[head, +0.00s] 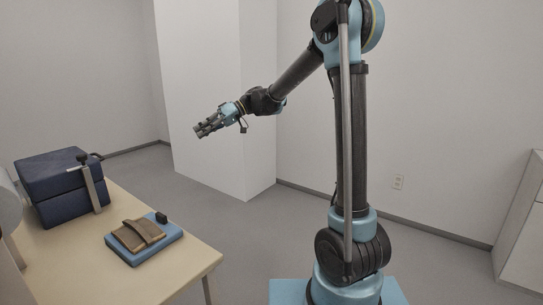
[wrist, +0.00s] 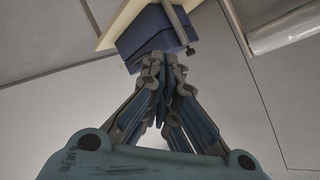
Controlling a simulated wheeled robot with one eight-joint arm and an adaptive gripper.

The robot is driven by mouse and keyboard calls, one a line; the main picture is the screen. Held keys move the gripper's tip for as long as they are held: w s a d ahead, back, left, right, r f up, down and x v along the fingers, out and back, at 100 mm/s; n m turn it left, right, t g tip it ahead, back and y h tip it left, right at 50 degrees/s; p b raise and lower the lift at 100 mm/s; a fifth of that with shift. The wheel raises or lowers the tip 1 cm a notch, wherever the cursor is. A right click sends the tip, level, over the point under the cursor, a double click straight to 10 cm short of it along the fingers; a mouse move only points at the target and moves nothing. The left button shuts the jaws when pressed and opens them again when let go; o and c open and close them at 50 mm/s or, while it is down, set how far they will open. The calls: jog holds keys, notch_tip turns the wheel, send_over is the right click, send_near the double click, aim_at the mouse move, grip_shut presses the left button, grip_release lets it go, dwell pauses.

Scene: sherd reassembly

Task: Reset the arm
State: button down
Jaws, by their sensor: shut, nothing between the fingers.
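My arm stands on its blue base and reaches out to the left in the head view. My gripper (head: 202,131) is shut and empty, held in the air above and to the right of the table. In the wrist view the fingers of my gripper (wrist: 164,62) meet at their tips, with nothing between them. A dark blue box (wrist: 150,36) shows beyond the fingertips there, apart from them.
A wooden table (head: 178,275) stands at the lower left. On it are the dark blue box (head: 60,187) with an upright metal post (head: 95,186) and a blue tray (head: 150,251) bearing brown sherds (head: 139,233). A white partition (head: 215,100) stands behind my gripper. Grey floor is clear between.

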jog(key=s+d+f+m+t+h, duration=0.2)
jog(key=s+d+f+m+h, duration=0.3)
jog(key=d, duration=0.7)
jog(key=s+d+f+m+t, duration=0.25)
jog(key=s+d, duration=0.35)
jog(key=d, duration=0.6)
jog(key=s+d+f+m+t+h, duration=0.1)
jog(key=s+d+f+m+h, duration=0.2)
jog(key=s+d+f, duration=0.4)
jog(key=s+d+f+m+t+h, duration=0.1)
jog(key=s+d+f+m+h, duration=0.2)
jog(key=s+d+f, duration=0.4)
jog(key=s+d+h, duration=0.1)
jog(key=d, duration=0.6)
jog(key=shift+s+f, duration=0.25)
jog(key=shift+f, duration=0.1)
jog(key=shift+t, duration=0.25)
